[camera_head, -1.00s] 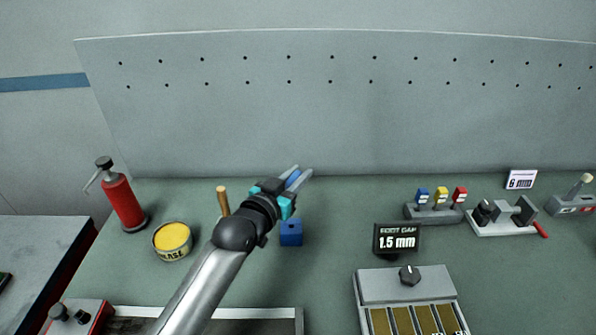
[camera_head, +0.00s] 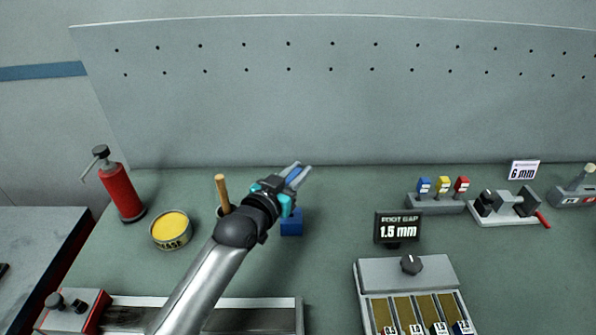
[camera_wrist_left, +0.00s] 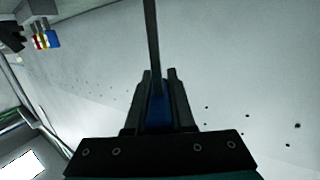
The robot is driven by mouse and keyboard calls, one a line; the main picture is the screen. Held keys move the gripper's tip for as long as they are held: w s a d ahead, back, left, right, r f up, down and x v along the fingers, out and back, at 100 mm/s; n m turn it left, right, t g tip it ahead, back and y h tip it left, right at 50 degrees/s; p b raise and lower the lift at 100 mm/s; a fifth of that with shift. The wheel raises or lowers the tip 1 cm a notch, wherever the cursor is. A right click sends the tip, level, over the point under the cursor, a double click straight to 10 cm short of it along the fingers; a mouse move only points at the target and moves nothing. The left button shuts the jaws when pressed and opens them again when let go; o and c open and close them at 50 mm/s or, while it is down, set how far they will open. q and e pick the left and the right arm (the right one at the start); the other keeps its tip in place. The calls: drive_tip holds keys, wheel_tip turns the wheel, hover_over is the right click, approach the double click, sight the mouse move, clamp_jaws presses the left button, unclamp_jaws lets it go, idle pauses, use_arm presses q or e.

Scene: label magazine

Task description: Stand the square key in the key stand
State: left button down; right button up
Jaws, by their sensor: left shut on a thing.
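My left gripper (camera_head: 301,170) is shut on a blue-handled key (camera_head: 293,176), raised above the bench near the middle of the head view. In the left wrist view the blue handle (camera_wrist_left: 158,108) sits between the fingers, and a long thin grey shaft (camera_wrist_left: 152,40) points away from them. A small blue block (camera_head: 291,228) stands on the bench just below the gripper in the head view, its top partly covered by the gripper. I cannot tell whether this block is the key stand. My right gripper is not in view.
A wooden-handled tool (camera_head: 222,190) stands behind my left arm. A yellow grease tin (camera_head: 171,230) and red extinguisher-like bottle (camera_head: 121,191) are to the left. A grey rack with coloured tags (camera_head: 435,203), a sign (camera_head: 398,228) and a label magazine (camera_head: 405,275) are to the right.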

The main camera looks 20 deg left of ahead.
use_arm(q)
drive_tip(key=shift+p, duration=0.7)
idle(1.1)
drive_tip(key=shift+f+b, duration=0.55)
drive_tip(key=shift+f, duration=0.2)
idle(0.5)
drive_tip(key=shift+r+p, duration=0.3)
drive_tip(key=shift+p, duration=0.25)
drive_tip(key=shift+r+p, duration=0.1)
drive_tip(key=shift+p, duration=0.6)
idle(1.2)
drive_tip(key=shift+f+b, duration=1.4)
drive_tip(key=shift+f, duration=0.65)
drive_tip(key=c, duration=0.7)
unclamp_jaws()
